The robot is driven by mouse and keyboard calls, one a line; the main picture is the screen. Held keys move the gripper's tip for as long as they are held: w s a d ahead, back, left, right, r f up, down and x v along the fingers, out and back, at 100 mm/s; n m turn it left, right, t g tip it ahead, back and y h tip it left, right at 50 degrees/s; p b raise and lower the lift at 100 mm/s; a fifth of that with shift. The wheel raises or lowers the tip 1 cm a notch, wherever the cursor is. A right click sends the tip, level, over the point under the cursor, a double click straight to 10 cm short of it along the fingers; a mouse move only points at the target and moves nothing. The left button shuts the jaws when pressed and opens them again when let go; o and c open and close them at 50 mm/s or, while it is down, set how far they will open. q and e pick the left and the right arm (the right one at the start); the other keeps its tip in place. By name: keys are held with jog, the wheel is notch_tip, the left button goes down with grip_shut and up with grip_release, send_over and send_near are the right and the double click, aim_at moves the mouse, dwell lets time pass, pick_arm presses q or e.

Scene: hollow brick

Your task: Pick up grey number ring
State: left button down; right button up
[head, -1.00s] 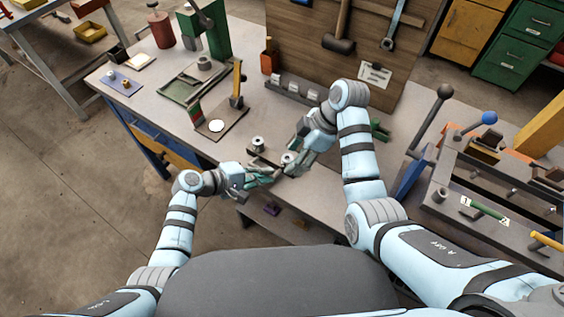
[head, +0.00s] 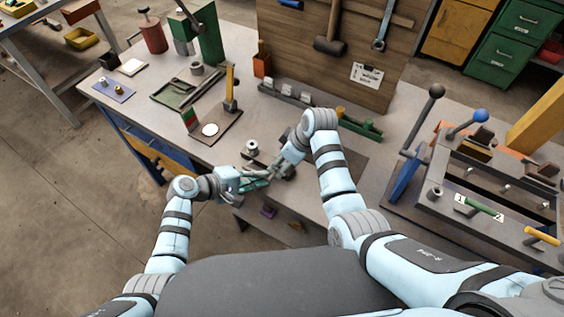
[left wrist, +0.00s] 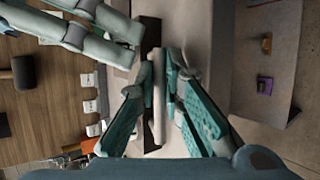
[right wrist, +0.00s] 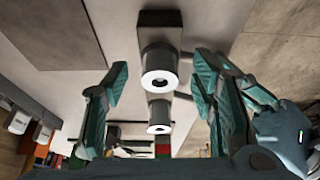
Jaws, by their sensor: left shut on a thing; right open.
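My left gripper (head: 263,184) is at the front edge of the bench. In the left wrist view (left wrist: 160,90) its fingers are shut on a pale grey bar-like thing (left wrist: 158,110), seen edge-on; I cannot tell whether this is the grey number ring. My right gripper (head: 279,170) is just beyond it, open and empty, pointing down over the bench. In the right wrist view (right wrist: 160,75) a grey hollow cylinder (right wrist: 158,58) with a pale round end shows between its fingers, against a dark block (right wrist: 158,18). A second similar cylinder (right wrist: 159,112) shows below it.
A grey cylinder (head: 252,146) stands on the bench behind my grippers. A small board with a white disc (head: 210,129) is to the left. A lever fixture (head: 410,165) stands at the right. The grippers are close together, leaving little room between them.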

aim_at(284, 163)
grip_shut()
jog(key=shift+r, duration=0.1)
pick_arm(q)
jog(key=c, duration=1.6)
grip_release()
pick_arm(e)
notch_tip(284, 163, up, 10)
pick_arm(q)
jog(key=v, duration=1.2)
jog(key=shift+w, duration=0.1)
